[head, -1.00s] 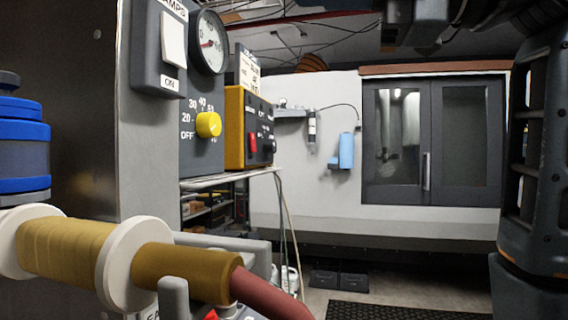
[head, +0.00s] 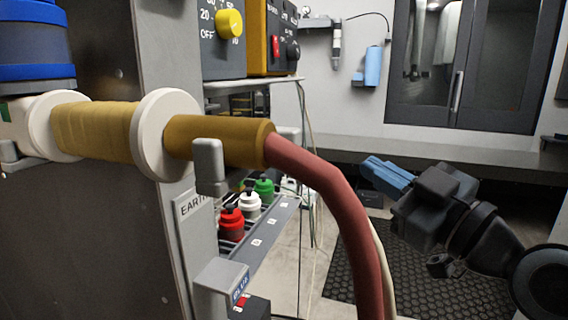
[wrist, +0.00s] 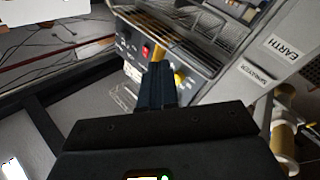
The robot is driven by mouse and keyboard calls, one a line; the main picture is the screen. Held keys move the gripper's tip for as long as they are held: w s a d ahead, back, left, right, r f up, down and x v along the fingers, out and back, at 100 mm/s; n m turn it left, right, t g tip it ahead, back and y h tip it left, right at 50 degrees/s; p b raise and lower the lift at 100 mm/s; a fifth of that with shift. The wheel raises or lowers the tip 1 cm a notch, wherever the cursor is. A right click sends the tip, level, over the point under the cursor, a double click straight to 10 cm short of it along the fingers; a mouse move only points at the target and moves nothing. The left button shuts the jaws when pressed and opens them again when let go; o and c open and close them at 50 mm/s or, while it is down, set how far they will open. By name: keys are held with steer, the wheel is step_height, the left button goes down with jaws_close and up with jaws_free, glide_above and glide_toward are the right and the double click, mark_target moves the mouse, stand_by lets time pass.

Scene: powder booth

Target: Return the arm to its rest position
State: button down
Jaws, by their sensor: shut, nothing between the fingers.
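My gripper (head: 385,177) is at the right of the head view, with blue fingers pointing left. The fingers are together and hold nothing. It hangs in open space to the right of a thick red cable (head: 340,205), apart from it. In the wrist view the closed fingers (wrist: 157,85) point up the picture, toward a grey unit with a red switch (wrist: 146,50). The arm comes in from the right edge of the head view.
A yellow-brown handle (head: 95,132) with white flanges juts across the left, joined to the red cable. A grey cabinet (head: 462,70) stands behind. A black mat (head: 400,265) covers open floor.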

steer(key=s+d+f+m+h, duration=0.4)
steer(key=s+f, duration=0.4)
steer(key=f, duration=0.4)
steer(key=s+d+f+m+h, duration=0.2)
steer(key=s+f+m+h, duration=0.35)
steer(key=s+f, duration=0.4)
steer(key=s+d+f+m+g, duration=0.1)
steer(key=s+f, duration=0.1)
steer(key=s, duration=1)
steer(key=s+d+f+m+g+h, duration=0.1)
steer(key=s+f, duration=0.1)
steer(key=s, duration=1)
steer(key=shift+d, duration=0.2)
steer(key=shift+s+f+h, duration=0.1)
steer(key=shift+h, duration=0.15)
